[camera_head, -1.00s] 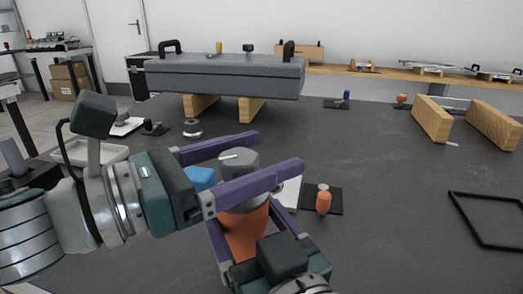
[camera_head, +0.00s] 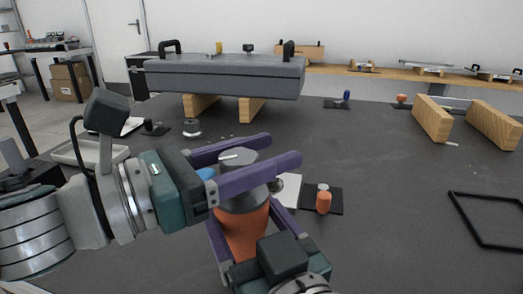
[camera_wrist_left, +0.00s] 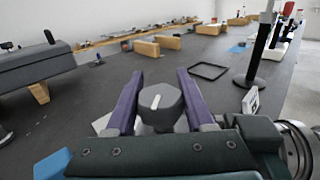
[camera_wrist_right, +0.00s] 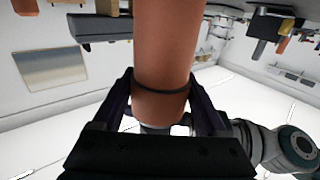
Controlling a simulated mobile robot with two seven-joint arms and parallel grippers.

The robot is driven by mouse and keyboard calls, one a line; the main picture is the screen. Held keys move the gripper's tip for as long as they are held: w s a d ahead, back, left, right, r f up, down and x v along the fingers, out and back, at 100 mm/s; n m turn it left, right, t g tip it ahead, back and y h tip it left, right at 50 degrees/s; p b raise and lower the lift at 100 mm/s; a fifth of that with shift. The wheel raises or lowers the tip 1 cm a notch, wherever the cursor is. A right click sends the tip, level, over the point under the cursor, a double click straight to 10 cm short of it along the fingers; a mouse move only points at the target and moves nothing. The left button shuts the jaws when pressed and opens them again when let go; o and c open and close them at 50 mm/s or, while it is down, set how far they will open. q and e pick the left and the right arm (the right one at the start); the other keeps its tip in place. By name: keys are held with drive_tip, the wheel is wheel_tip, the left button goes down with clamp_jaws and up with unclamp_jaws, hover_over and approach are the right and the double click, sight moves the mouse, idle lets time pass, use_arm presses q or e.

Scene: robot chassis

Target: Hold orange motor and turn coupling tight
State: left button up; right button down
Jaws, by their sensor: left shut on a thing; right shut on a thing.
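The orange motor (camera_head: 243,235) stands upright, with the grey coupling (camera_head: 238,168) on its top. The coupling has a white mark across its top face. My left gripper (camera_head: 286,147) comes in from the left with its two purple fingers shut on the coupling's sides. The left wrist view shows the coupling (camera_wrist_left: 160,102) between the fingers. My right gripper (camera_head: 245,218) is shut around the motor body from the front, below the left one. In the right wrist view the motor (camera_wrist_right: 165,60) fills the space between its fingers. The fingers hide part of the motor and coupling.
A small orange part (camera_head: 323,203) sits on a black mat to the right. A blue object (camera_head: 206,173) shows behind my left gripper. A grey case (camera_head: 225,78) on wooden blocks stands at the back. A black frame (camera_head: 490,243) lies right.

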use_arm(q)
clamp_jaws()
drive_tip(key=shift+g, duration=0.3)
drive_tip(key=m+g, duration=0.1)
drive_tip(key=m+g+h, duration=0.1)
drive_tip(key=g, duration=0.1)
drive_tip(key=shift+s+d+m+g+h, duration=0.1)
drive_tip(key=shift+s+m+g+h, duration=0.1)
drive_tip(key=shift+m+g+h, duration=0.15)
drive_tip(key=shift+s+m+g+h, duration=0.15)
drive_tip(key=shift+m+g, duration=0.35)
drive_tip(key=shift+g, duration=0.2)
drive_tip(key=shift+s+m+g+h, duration=0.1)
drive_tip(key=shift+s+m+g, duration=0.05)
drive_tip(key=shift+m+g, duration=0.4)
drive_tip(key=o, duration=1.1)
unclamp_jaws()
drive_tip(key=shift+o, duration=0.2)
